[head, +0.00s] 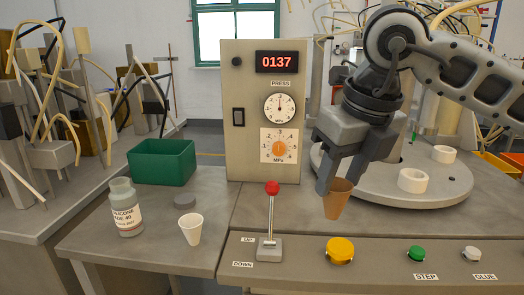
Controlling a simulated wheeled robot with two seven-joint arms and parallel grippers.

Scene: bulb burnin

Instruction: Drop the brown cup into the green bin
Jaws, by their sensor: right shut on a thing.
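The brown cup (338,200) is in the head view, upright, right of the red-knobbed lever. My right gripper (335,184) comes down from above and is shut on the cup's upper part. The cup appears held above the bench behind the button console; its exact height is hard to tell. The green bin (161,167) stands at the left on the grey bench, and I see nothing in it from here. My left gripper is not in view.
A grey control panel (236,165) stands between bin and cup. The lever (271,215) rises in front of it. A white cup (191,228), a silicone bottle (126,208) and a grey cap (185,199) stand before the bin. White rings (412,181) lie on the round table.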

